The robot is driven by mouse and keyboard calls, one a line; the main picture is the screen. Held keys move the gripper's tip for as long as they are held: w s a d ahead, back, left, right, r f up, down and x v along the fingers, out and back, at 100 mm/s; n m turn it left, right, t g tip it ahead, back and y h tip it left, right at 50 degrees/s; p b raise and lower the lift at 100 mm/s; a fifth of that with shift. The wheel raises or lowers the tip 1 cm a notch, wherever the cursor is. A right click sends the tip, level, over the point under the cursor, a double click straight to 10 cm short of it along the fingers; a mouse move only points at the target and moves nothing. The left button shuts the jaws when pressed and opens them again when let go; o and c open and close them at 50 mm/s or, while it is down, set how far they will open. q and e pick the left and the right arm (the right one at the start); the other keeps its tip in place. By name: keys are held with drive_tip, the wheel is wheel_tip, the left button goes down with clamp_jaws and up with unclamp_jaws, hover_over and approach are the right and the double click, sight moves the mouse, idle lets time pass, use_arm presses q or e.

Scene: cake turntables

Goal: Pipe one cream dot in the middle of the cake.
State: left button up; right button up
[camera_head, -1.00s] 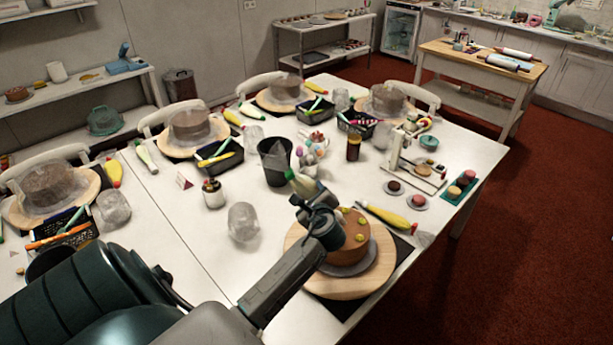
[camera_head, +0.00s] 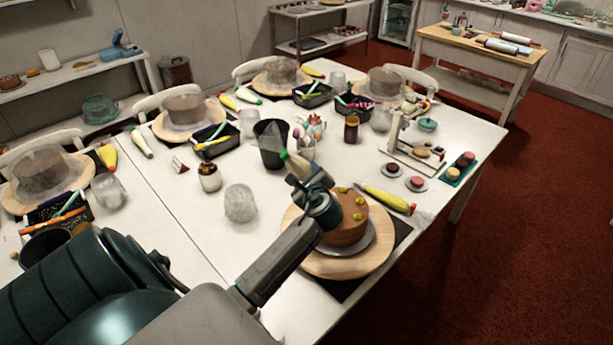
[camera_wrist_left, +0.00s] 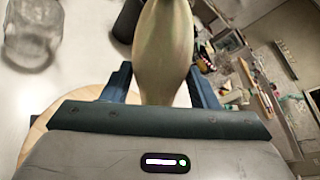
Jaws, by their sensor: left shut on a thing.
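The brown round cake (camera_head: 352,227) sits on a silver board on the wooden turntable (camera_head: 380,255), at the near right of the table in the head view. Several small yellow-green dots (camera_head: 358,216) show on its top; my arm hides part of the top, including its left side. My left gripper (camera_head: 304,178) is at the cake's far left side, above table height. It is shut on a pale piping bag (camera_head: 297,164), which points up and left, away from the cake. The bag also fills the middle of the left wrist view (camera_wrist_left: 162,50), between the two fingers. My right gripper is out of view.
A yellow piping bag (camera_head: 385,198) lies just beyond the turntable. A black cup (camera_head: 270,145) stands behind my gripper, and a clear jar (camera_head: 240,203) stands to its left. A small brown-and-white jar (camera_head: 209,177) is farther left. The table between these is bare.

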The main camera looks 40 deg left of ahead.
sight(306, 164)
use_arm(q)
drive_tip(key=c, duration=0.4)
drive_tip(key=shift+r, duration=0.15)
idle(0.4)
drive_tip(key=shift+r+p, duration=0.1)
drive_tip(key=shift+p, duration=0.35)
idle(0.4)
drive_tip(key=shift+r, duration=0.15)
idle(0.4)
idle(0.3)
drive_tip(key=o, duration=0.3)
drive_tip(key=shift+o, duration=0.2)
drive_tip(key=shift+p, duration=0.3)
drive_tip(key=shift+r+p, duration=1.55)
drive_tip(key=shift+p, duration=0.35)
